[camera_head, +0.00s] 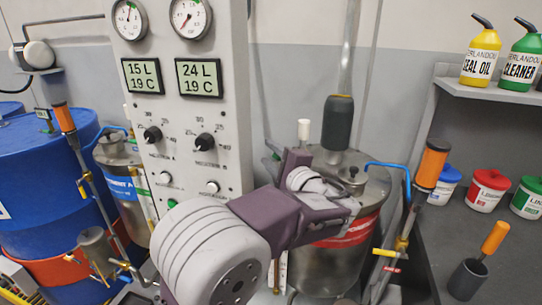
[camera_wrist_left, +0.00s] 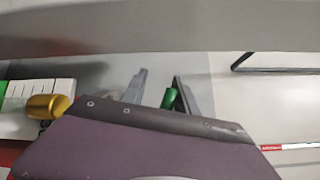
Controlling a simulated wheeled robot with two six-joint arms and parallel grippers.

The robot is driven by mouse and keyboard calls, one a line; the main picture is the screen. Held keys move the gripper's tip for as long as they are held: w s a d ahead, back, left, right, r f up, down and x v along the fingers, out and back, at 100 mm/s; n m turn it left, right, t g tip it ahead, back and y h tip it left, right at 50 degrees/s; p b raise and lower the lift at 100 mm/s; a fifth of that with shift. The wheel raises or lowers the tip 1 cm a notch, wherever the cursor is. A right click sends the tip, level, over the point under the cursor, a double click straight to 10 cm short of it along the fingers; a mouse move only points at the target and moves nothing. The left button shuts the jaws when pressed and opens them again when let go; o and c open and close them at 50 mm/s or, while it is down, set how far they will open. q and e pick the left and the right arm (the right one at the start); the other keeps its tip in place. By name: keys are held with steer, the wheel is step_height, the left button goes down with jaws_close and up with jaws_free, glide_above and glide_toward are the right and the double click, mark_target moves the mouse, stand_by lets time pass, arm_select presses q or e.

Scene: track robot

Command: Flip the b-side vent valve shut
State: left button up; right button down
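My left arm crosses the front of the red-labelled steel tank (camera_head: 335,252) in the head view. The fingertips of its gripper are hidden there behind its own wrist. In the left wrist view the two fingers of my left gripper (camera_wrist_left: 160,90) stand apart. A small green piece (camera_wrist_left: 168,98), perhaps the vent valve's handle, shows between them, close to the right finger. I cannot tell whether it touches that finger, or whether the valve is open or shut. My right gripper is in neither view.
A control panel (camera_head: 185,120) with gauges and displays stands left of the tank. A blue pipe (camera_head: 390,167) and an orange-handled piece (camera_head: 431,165) are right of it. A shelf (camera_head: 490,92) holds bottles. The left wrist view shows a gold-coloured knob (camera_wrist_left: 47,107).

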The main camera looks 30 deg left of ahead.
arm_select(q)
jaws_close()
steer(key=shift+f+n+g+h+b, duration=0.3)
steer(key=shift+f+n+h+b, duration=0.4)
steer(key=shift+f+b, duration=0.05)
jaws_free()
